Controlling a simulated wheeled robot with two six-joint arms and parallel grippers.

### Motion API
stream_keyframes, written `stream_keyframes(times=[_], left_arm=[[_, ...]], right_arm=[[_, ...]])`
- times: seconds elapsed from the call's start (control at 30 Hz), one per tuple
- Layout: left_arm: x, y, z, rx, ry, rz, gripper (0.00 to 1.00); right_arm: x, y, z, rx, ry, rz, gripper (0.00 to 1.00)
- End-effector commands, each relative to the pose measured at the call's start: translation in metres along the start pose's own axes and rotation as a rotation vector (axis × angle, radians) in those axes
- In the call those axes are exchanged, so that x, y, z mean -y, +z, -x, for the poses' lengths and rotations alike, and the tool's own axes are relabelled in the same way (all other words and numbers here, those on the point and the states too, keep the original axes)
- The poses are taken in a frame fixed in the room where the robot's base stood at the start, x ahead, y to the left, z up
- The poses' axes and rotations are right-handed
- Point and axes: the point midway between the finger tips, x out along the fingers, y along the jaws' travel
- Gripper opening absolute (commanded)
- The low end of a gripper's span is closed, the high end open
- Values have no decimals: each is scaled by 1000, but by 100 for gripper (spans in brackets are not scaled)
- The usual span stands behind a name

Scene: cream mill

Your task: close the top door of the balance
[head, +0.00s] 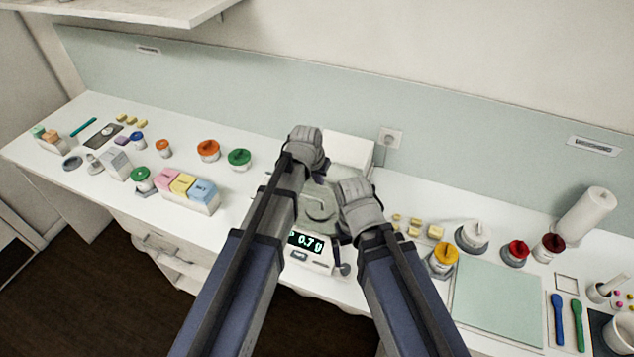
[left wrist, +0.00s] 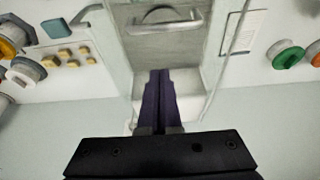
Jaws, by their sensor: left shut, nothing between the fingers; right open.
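The balance (head: 308,262) stands on the bench at the middle of the head view, its display reading 0.7 g. My arms hide much of it. In the left wrist view a grey, see-through panel (left wrist: 172,47) with a bar handle (left wrist: 165,22) lies between the balance's clear side walls; it looks like the top door, but I cannot tell how far open it is. My left gripper (head: 312,160) is shut and empty, its dark fingers (left wrist: 160,90) over the balance's white rear part; contact is unclear. My right gripper (head: 358,195) is open beside the balance's right side.
Left of the balance stand pink, yellow and blue boxes (head: 187,188) and a green-lidded jar (head: 239,158). To the right are a yellow-lidded jar (head: 443,257), small yellow blocks (head: 435,232) and a pale green mat (head: 505,305). The wall is close behind.

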Motion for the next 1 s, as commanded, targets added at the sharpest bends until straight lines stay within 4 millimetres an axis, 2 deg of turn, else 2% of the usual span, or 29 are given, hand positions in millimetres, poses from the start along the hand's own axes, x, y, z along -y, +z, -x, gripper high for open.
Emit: stream_keyframes(times=[0.03,0.3,0.43,0.6,0.87,1.0], left_arm=[[0,-1,19,0,0,0,0],[0,-1,63,0,0,1,0],[0,0,79,0,0,1,0],[0,0,86,0,0,0,0],[0,1,84,0,0,0,0],[-4,13,73,14,0,-2,0]], right_arm=[[-2,1,18,1,0,1,100],[-5,4,59,2,-2,-17,100],[-6,5,74,3,-3,-29,100],[-6,6,80,3,-4,-36,100],[-6,5,78,3,-4,-37,100],[-5,4,64,3,-4,-35,100]])
